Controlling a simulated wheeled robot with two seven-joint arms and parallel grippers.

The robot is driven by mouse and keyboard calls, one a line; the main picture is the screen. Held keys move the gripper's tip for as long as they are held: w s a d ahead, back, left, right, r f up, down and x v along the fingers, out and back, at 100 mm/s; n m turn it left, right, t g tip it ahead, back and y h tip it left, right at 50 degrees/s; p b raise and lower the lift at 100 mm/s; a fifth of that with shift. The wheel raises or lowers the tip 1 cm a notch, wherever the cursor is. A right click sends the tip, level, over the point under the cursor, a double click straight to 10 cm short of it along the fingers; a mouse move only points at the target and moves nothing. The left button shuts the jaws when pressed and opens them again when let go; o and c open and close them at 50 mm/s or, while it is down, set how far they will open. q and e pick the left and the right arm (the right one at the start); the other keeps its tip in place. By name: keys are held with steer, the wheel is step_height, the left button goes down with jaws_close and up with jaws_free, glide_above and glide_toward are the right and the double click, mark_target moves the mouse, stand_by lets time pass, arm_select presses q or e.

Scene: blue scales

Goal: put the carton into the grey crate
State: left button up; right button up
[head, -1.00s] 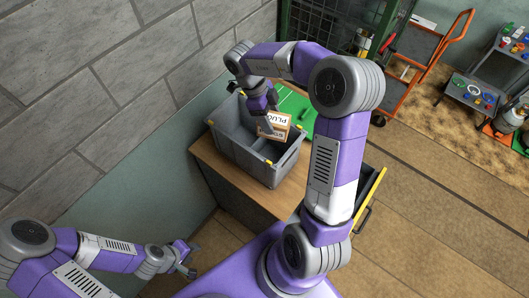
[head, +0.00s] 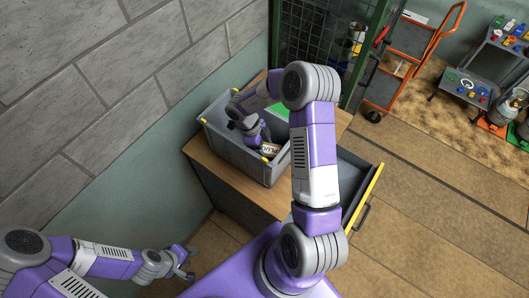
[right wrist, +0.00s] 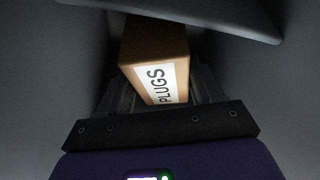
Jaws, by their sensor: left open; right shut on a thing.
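The grey crate (head: 236,152) with yellow corner clips stands on the wooden top of a cabinet. The carton (head: 270,149) is brown with a white label and shows low inside the crate, near its right end. My right gripper (head: 264,144) reaches down into the crate and is shut on the carton. In the right wrist view the carton (right wrist: 155,60) sits between the fingers, its label reading PLUGS, with dark grey crate walls around it. Whether the carton touches the crate floor is hidden. My left gripper (head: 188,266) is open and empty, low at the left, away from the crate.
The cabinet's wooden top (head: 203,157) shows around the crate. An open drawer (head: 362,190) with a yellow edge juts out at the right. A green item (head: 281,110) lies behind the crate. A wire cage (head: 318,38) and orange trolley (head: 405,70) stand further back.

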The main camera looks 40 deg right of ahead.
steer(key=shift+f, duration=1.45)
steer(key=o, duration=1.7)
steer(key=shift+f, duration=0.1)
steer(key=p+v, duration=0.1)
steer(key=v, duration=1.1)
steer(key=shift+r, duration=0.2)
